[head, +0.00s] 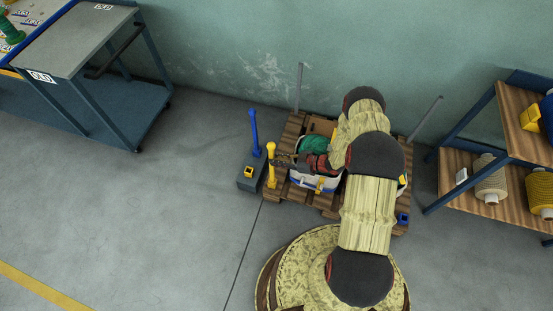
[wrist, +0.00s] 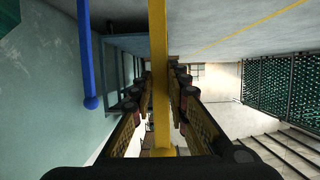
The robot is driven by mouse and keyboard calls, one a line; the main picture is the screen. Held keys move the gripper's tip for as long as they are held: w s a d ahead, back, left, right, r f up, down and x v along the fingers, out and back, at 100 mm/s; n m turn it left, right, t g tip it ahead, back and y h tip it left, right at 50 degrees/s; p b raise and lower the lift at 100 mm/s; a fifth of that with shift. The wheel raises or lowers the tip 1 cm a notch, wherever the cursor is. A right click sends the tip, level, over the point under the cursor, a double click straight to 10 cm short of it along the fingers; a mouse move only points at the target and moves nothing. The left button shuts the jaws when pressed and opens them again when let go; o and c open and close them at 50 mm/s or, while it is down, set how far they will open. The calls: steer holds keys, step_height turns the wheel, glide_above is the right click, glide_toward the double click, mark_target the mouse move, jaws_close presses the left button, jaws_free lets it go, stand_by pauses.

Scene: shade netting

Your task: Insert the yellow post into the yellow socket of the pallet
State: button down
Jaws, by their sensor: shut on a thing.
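The yellow post (head: 271,163) is upright at the front left corner of the wooden pallet (head: 276,192). My gripper (head: 279,161) is shut on it. In the wrist view the yellow post (wrist: 159,80) runs between the two fingers (wrist: 160,105). Yellow shows at the post's lower end, at the pallet corner. I cannot tell whether that is the yellow socket or the post, nor whether the end is inside or above the socket. A blue socket (head: 403,219) sits at the pallet's front right corner.
A grey stand (head: 246,184) just left of the pallet has an empty yellow-rimmed hole and holds an upright blue post (head: 254,130). Grey posts (head: 299,85) rise at the pallet's back corners. A bag with green netting (head: 313,146) lies on it. Shelves (head: 455,170) stand right; a cart (head: 90,50) stands left.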

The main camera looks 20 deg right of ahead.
steer(key=shift+f, duration=0.15)
steer(key=c, duration=1.7)
jaws_free()
steer(key=shift+o, duration=0.2)
steer(key=v, duration=1.2)
